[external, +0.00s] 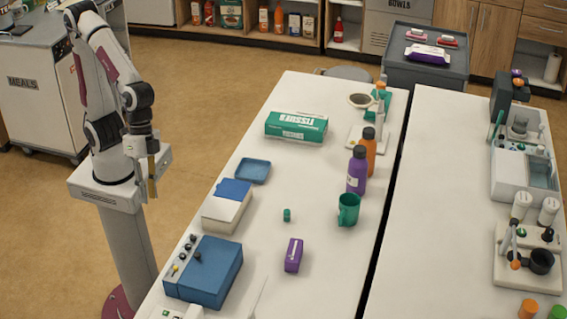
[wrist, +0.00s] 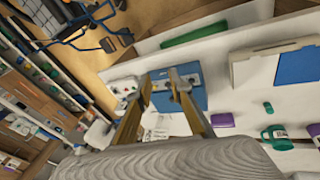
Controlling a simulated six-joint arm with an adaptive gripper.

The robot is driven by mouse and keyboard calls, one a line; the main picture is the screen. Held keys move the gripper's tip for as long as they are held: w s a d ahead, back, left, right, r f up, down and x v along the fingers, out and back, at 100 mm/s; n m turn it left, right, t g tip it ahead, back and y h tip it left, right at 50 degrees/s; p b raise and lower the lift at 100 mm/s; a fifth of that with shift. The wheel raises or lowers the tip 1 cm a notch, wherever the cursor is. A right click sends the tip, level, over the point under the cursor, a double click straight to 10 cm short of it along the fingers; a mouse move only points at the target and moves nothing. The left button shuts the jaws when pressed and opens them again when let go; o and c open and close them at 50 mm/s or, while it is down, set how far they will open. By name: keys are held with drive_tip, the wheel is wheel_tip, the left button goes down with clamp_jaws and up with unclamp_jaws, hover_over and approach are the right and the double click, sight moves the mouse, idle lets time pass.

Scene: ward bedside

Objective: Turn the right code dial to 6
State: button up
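A blue box (external: 215,268) stands at the near left end of the white table. Several small dark knobs (external: 193,238) and a yellowish part sit along its left side. I cannot tell which knob is the right code dial, and no digits are readable. The wrist view also shows the blue box (wrist: 195,101), partly behind my fingers. My gripper (external: 148,194) hangs over the floor left of the table, apart from the box. In the wrist view my gripper (wrist: 160,77) has its two fingers apart with nothing held between them.
A cream box with a blue top (external: 228,208) stands just behind the blue box. A purple block (external: 293,255), green cup (external: 348,209), bottles and a tissue box (external: 296,127) stand further off. A white device (wrist: 122,91) sits beside the blue box.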

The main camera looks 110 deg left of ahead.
drive_tip(key=w+d+r+n+t+h, duration=0.15)
drive_tip(key=w+d+n, duration=0.3)
drive_tip(key=d, duration=0.45)
drive_tip(key=w+d+r+n+t+h, duration=0.1)
drive_tip(key=w+d+r+n+h, duration=0.1)
drive_tip(key=w+d+n, duration=0.5)
drive_tip(key=w+d+n+t, duration=0.5)
drive_tip(key=w+d+n, duration=0.3)
drive_tip(key=w+n, duration=0.2)
drive_tip(key=a+f+n+y, duration=0.6)
drive_tip(key=n+y, duration=0.1)
drive_tip(key=n, duration=0.8)
drive_tip(key=s+a+f+n+g+y, duration=0.2)
drive_tip(key=s+a+n+g+y, duration=0.2)
drive_tip(key=s+a+n+g, duration=0.3)
drive_tip(key=shift+s+a+f+n, duration=0.15)
drive_tip(key=shift+s+f+n, duration=0.25)
drive_tip(key=shift+s+n, duration=2.55)
